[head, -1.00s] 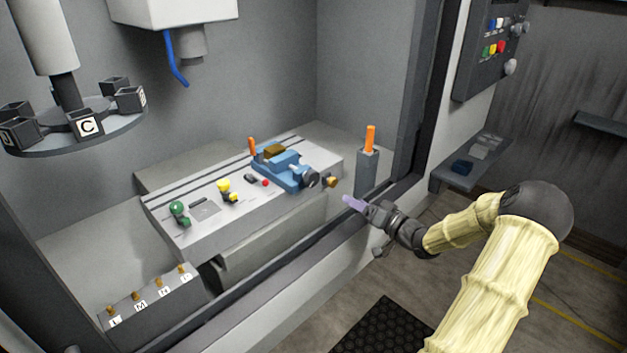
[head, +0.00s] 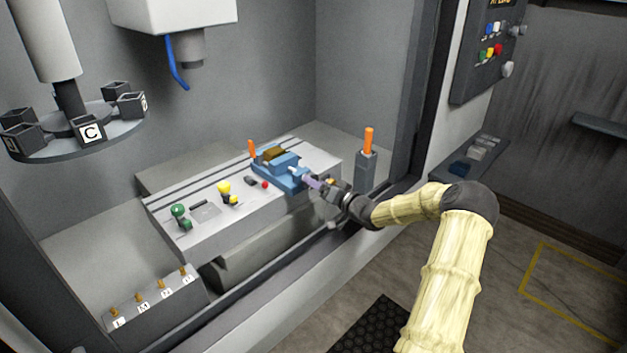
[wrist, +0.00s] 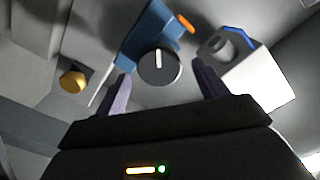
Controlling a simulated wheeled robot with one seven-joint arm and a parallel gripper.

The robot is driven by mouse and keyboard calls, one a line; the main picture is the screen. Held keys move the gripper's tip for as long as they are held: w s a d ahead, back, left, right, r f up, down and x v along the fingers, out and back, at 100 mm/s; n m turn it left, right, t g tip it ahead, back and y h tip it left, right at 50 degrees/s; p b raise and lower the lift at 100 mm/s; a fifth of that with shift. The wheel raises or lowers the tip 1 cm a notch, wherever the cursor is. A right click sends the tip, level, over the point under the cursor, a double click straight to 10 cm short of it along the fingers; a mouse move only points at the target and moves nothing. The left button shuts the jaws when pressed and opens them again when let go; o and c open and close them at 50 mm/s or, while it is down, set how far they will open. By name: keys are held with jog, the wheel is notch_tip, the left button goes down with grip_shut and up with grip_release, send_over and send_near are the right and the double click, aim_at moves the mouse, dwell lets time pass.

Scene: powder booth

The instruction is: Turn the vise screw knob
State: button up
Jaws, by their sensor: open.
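The blue vise (head: 283,168) sits on the slotted machine table, with a brown block (head: 274,153) at its top. Its screw knob (wrist: 159,66) is a dark round disc with a white line, seen face-on in the wrist view. My gripper (head: 312,182) is at the vise's right end in the head view and covers the knob there. In the wrist view my purple fingers (wrist: 161,92) are apart, one at each side below the knob. The knob appears ahead of the fingertips, and I cannot tell whether they touch it.
A grey post with an orange stick (head: 369,141) stands right of my gripper. Green and yellow knobs (head: 224,188) and a red button stand on the table's left part. The enclosure's front sill (head: 275,262) runs below my arm. A gold knob (wrist: 73,80) shows in the wrist view.

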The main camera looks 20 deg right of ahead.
jog(key=shift+x, duration=1.3)
jog(key=c, duration=1)
jog(key=shift+f+n, duration=0.1)
jog(key=shift+n, duration=0.2)
